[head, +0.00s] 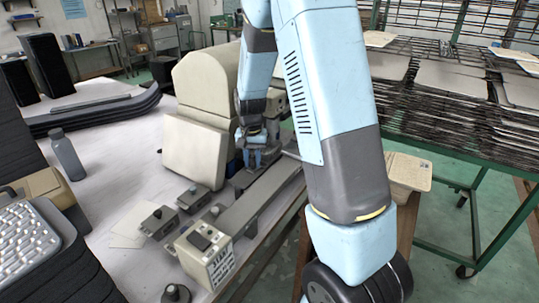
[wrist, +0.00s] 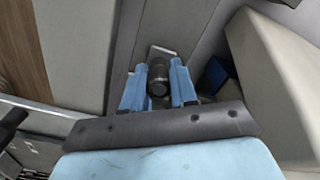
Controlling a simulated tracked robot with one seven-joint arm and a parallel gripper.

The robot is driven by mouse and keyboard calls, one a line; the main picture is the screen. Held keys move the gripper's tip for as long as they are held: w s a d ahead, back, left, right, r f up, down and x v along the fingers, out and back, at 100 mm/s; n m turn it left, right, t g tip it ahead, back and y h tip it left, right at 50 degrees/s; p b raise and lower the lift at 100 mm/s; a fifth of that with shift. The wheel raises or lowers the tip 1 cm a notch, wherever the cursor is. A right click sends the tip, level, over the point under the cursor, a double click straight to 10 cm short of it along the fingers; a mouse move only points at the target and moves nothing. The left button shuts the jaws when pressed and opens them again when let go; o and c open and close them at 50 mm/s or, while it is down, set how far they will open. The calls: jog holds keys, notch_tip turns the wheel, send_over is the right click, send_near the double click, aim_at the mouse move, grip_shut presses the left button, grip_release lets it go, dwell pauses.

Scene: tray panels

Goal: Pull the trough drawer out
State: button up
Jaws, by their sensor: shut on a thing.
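My gripper (head: 253,158) is down at the beige machine (head: 210,85), above the inner end of a long grey trough (head: 248,208). In the wrist view my gripper's blue fingers (wrist: 159,92) are shut on a dark round knob (wrist: 158,77), one finger on each side. The knob stands by a small pale plate (wrist: 163,51) on a grey surface. I take the knob to be the trough drawer's handle. In the head view it is hidden by my gripper, and how far the drawer is out cannot be told.
A beige control box (head: 203,252) stands at the trough's near end, with small dark knobbed boxes beside it. A grey bottle (head: 67,155) stands on the white table at left. A green rack of trays (head: 460,100) fills the right side.

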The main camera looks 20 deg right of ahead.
jog(key=shift+s+a, duration=0.75)
jog(key=shift+a, duration=0.35)
jog(key=shift+s+a, duration=0.75)
jog(key=shift+a, duration=0.45)
jog(key=shift+s+a, duration=0.75)
jog(key=shift+a, duration=0.25)
jog(key=shift+s+a, duration=0.7)
jog(key=shift+a, duration=0.25)
jog(key=o, duration=0.7)
jog(key=shift+s+r, duration=0.1)
jog(key=shift+r, duration=3.4)
